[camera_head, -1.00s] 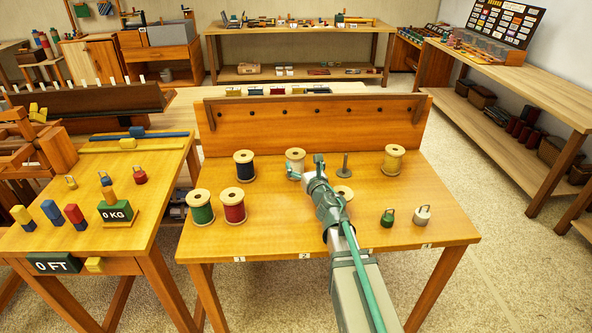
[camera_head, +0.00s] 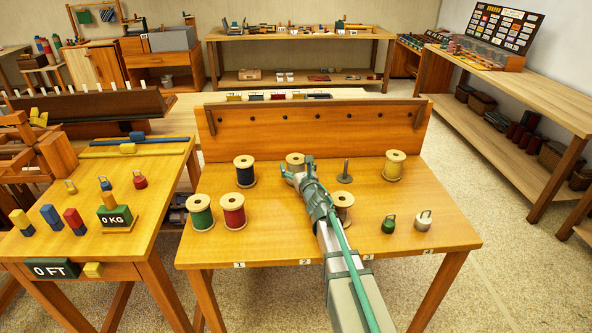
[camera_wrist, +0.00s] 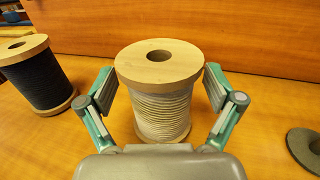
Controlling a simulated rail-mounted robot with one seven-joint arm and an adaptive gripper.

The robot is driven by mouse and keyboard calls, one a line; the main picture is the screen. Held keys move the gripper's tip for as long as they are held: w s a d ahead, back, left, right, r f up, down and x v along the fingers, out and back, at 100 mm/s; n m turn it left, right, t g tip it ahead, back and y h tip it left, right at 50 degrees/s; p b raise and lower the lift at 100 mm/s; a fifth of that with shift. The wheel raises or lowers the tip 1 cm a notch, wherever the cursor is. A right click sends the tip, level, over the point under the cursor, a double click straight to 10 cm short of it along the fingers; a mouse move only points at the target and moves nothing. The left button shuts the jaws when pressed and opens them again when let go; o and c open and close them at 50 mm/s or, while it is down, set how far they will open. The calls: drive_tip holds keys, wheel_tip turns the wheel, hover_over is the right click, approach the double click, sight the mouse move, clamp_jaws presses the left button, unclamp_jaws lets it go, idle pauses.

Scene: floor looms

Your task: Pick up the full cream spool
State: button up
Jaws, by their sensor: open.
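The cream spool (camera_wrist: 161,105) stands upright on the table in the wrist view, wound with cream thread between wooden flanges. In the head view the cream spool (camera_head: 295,159) is partly hidden behind my gripper (camera_head: 297,172). In the wrist view my gripper (camera_wrist: 161,98) is open, with one finger on each side of the spool and small gaps showing. Another spool (camera_head: 342,204) stands nearer the front edge, mostly hidden by my arm, so its winding is hard to tell.
A dark blue spool (camera_head: 245,171) stands to the left, with green (camera_head: 200,213) and red (camera_head: 232,212) spools in front of it. A grey peg on a round base (camera_head: 345,171) and a yellow spool (camera_head: 394,166) are to the right. A wooden backboard (camera_head: 315,131) rises behind.

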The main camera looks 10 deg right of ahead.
drive_tip(key=c, duration=1.3)
wheel_tip(320, 180, up, 10)
drive_tip(key=p, duration=0.5)
drive_tip(key=shift+r, duration=0.1)
drive_tip(key=shift+c, duration=0.2)
drive_tip(key=shift+r+p, duration=1.6)
drive_tip(key=shift+r, duration=0.15)
